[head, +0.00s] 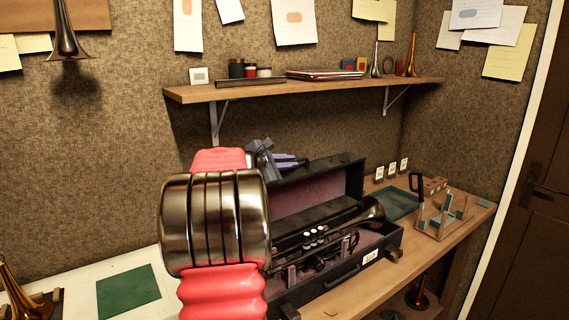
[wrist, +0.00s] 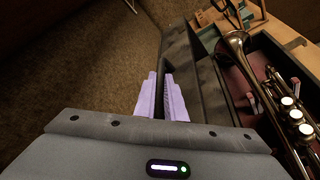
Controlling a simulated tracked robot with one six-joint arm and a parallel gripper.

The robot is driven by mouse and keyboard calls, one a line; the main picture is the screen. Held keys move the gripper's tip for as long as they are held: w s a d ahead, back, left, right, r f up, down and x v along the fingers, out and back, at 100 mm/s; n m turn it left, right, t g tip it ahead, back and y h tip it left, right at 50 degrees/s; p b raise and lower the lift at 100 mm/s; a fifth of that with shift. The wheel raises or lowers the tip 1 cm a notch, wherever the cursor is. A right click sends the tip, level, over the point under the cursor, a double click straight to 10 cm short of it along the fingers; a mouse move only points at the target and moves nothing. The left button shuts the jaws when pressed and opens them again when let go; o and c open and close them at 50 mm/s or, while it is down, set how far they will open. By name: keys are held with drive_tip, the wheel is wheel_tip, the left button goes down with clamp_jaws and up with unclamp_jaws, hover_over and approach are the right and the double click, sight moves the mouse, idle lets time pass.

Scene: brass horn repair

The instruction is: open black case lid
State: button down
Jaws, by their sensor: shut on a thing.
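The black case (head: 345,276) stands on the bench with its lid (head: 345,175) raised at the back, roughly upright, showing a dull purple lining. A dark brass trumpet (head: 372,211) lies inside; it also shows in the wrist view (wrist: 236,45). My gripper (head: 300,162) is at the lid's top edge, toward its left end. In the wrist view, its two pale purple fingers (wrist: 162,97) are closed around the lid's edge (wrist: 181,60). My arm hides the left part of the case and lid in the head view.
A wooden shelf (head: 290,90) with jars and folders hangs above the case. Right of the case are a green mat (head: 396,203) and a wooden rack (head: 440,218). Another green mat (head: 128,290) lies on the pale surface at left. A horn (head: 418,293) stands below the bench.

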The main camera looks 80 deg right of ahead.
drive_tip(key=shift+s+a+f, duration=0.15)
drive_tip(key=shift+s+a, duration=0.4)
drive_tip(key=shift+s, duration=0.05)
drive_tip(key=c, duration=2.1)
unclamp_jaws()
drive_tip(key=shift+f, duration=0.1)
drive_tip(key=shift+o, duration=1.4)
drive_tip(key=shift+r, duration=0.25)
drive_tip(key=shift+w, duration=0.1)
